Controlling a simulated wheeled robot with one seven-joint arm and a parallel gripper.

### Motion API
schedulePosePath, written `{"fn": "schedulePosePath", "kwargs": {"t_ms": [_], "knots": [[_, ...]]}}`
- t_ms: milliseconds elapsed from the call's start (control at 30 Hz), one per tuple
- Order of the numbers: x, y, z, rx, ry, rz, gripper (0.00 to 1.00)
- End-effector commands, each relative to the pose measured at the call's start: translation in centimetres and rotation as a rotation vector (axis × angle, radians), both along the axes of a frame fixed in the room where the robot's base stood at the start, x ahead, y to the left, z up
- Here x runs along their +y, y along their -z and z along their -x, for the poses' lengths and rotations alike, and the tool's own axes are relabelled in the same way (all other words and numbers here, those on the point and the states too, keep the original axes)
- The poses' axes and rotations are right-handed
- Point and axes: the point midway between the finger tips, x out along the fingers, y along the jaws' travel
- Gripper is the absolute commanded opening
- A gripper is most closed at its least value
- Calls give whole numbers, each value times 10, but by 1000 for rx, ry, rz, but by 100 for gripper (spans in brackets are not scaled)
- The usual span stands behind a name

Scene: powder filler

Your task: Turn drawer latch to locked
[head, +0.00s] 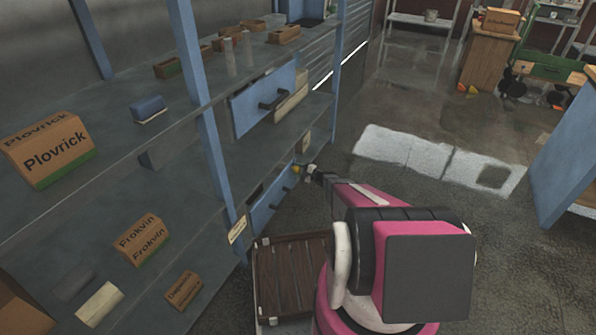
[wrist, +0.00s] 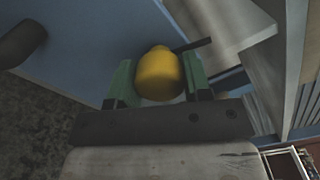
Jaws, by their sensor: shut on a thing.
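The drawer latch shows as a yellow knob (wrist: 160,76) in the wrist view, with a thin dark bar (wrist: 193,45) sticking out behind it to the upper right. My gripper (wrist: 159,82) is shut on the knob, one green finger on each side. In the head view my gripper (head: 307,170) is at the right end of the lower blue drawer (head: 266,208), and the yellow knob (head: 296,169) shows small at its tip. The blue drawer front (wrist: 90,35) also fills the upper left of the wrist view. I cannot tell whether the latch is locked.
A dark drawer handle (wrist: 22,42) is left of my gripper in the wrist view. An upper blue drawer (head: 264,100) hangs above, beside a blue shelf post (head: 205,110). A brown slatted crate (head: 291,275) stands below the lower drawer. The floor to the right is open.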

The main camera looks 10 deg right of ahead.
Motion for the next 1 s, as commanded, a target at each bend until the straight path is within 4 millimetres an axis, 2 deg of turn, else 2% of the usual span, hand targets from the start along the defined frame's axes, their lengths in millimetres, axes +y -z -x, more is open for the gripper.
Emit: {"fn": "schedulePosePath", "kwargs": {"t_ms": [400,1000], "knots": [[0,1,0,-172,0,127,22],[0,1,0,-206,0,151,22]]}}
